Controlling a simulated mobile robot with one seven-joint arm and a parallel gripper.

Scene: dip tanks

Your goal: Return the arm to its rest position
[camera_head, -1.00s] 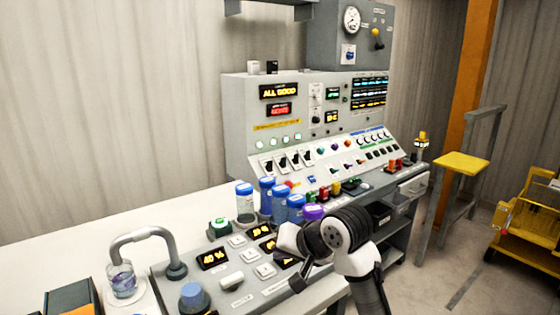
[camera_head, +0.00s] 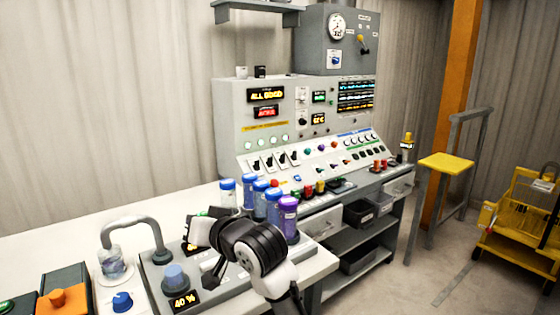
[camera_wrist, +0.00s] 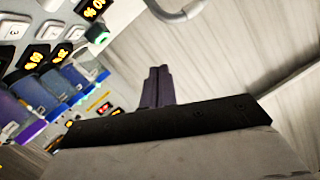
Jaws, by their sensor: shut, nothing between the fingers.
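My gripper shows in the wrist view (camera_wrist: 158,85), with its dark fingers pressed together and nothing between them. In the head view my arm is folded over the front panel of the bench, and its wrist hides part of the panel. The gripper's fingers are hard to make out there. Several blue-capped jars, one of them a clear jar (camera_head: 228,192), and a purple-capped jar (camera_head: 288,217) stand just behind my arm, and I cannot tell whether it touches them.
A grey control console (camera_head: 300,120) stands behind the bench. A curved pipe (camera_head: 135,228) arches over a glass (camera_head: 112,262) at left. A yellow stool (camera_head: 447,163) and a yellow cart (camera_head: 520,225) stand at right. Open floor lies between the bench and the cart.

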